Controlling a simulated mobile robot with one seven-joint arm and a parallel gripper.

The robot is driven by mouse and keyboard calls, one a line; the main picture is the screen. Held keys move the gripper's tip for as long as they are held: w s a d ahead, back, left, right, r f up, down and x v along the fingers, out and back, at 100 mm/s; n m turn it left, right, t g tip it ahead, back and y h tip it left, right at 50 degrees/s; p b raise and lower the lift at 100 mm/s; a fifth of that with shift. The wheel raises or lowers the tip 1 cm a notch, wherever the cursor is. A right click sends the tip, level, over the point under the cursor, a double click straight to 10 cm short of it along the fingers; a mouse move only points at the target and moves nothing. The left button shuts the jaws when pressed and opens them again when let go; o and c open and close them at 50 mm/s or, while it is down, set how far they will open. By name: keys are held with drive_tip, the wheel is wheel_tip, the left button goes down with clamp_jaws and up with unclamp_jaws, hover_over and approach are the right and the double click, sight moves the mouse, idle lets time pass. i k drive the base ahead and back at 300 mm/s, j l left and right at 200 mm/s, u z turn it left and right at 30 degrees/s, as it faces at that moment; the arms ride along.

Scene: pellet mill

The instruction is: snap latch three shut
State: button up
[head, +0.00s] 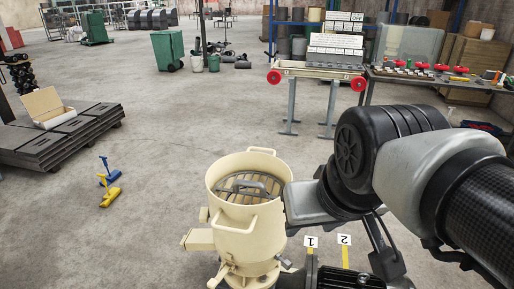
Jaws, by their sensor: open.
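The cream mill drum (245,215) stands upright at the lower middle, its round top open over a dark grate. A small cream lever (220,273) sticks out low at its left front, and a small metal fitting (287,264) shows low at its right. I cannot tell whether either is latch three; no tag 3 shows. Tags 1 (311,242) and 2 (344,240) stand on yellow strips to the right. My gripper (385,264) is partly in view as dark parts below my wrist, right of the drum. It is open; its fingertips cannot be made out clearly.
Blue and yellow tools (110,190) and dark stacked slabs (65,140) lie farther left. A cream-topped stand (320,71) and a workbench (430,76) stand behind. The floor between is clear.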

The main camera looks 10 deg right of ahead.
sight(213, 283)
drive_tip(key=z, duration=0.6)
drive_tip(key=i+j+z, duration=0.1)
drive_tip(key=k+u, duration=0.8)
drive_tip(key=k+l+u, duration=0.1)
drive_tip(key=u, duration=0.2)
drive_tip(key=l+u, duration=0.4)
drive_tip(key=l, duration=0.55)
drive_tip(key=k+l+z, duration=0.5)
drive_tip(key=k+l, duration=0.25)
drive_tip(key=l, duration=0.1)
